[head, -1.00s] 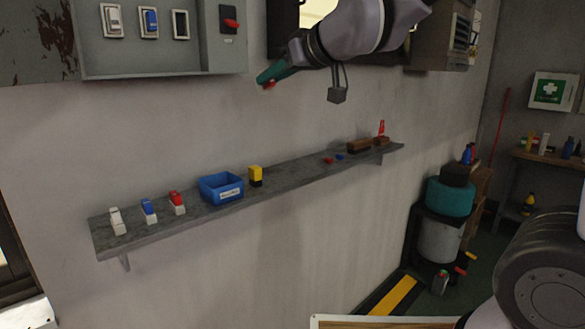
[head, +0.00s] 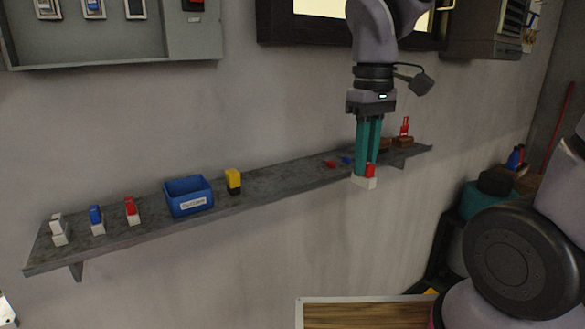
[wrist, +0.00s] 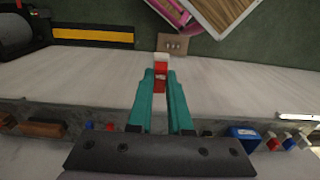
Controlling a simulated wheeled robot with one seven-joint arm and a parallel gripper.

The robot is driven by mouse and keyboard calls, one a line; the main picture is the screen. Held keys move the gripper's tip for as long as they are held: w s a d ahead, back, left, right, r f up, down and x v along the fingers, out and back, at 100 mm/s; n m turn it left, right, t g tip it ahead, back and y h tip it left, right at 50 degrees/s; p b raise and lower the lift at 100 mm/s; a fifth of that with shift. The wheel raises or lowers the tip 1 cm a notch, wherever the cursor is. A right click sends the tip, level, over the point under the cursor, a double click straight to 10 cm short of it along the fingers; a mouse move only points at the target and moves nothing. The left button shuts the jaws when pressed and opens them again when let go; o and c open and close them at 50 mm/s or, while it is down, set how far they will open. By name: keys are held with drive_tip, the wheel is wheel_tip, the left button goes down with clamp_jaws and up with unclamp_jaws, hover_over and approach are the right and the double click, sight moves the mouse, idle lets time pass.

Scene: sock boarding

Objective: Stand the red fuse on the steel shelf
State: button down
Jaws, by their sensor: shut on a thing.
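My gripper (head: 366,165) is shut on a red fuse with a white base, seen in the head view (head: 370,171). The fuse hangs upright below the fingers, white base down. In the wrist view the fuse (wrist: 161,72) sits between the teal fingertips, white end away from the gripper. The grey steel shelf (head: 285,188) runs along the wall. In the head view the held fuse overlaps the shelf's front edge, toward its right part; in the wrist view it appears out from the shelf, apart from it.
On the shelf stand a white fuse (head: 58,229), a blue fuse (head: 96,219), another red fuse (head: 131,210), a blue bin (head: 189,196) and a yellow-black block (head: 233,181). Small red (head: 330,164) and blue pieces (head: 346,160) lie near my gripper. Brown blocks (head: 402,143) are farther right.

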drive_tip(key=w+a, duration=1.1)
drive_tip(key=w, duration=0.5)
drive_tip(key=shift+f, duration=3.5)
drive_tip(key=c, duration=0.7)
unclamp_jaws()
drive_tip(key=shift+c, duration=0.2)
wheel_tip(320, 180, up, 12)
drive_tip(key=shift+d, duration=0.15)
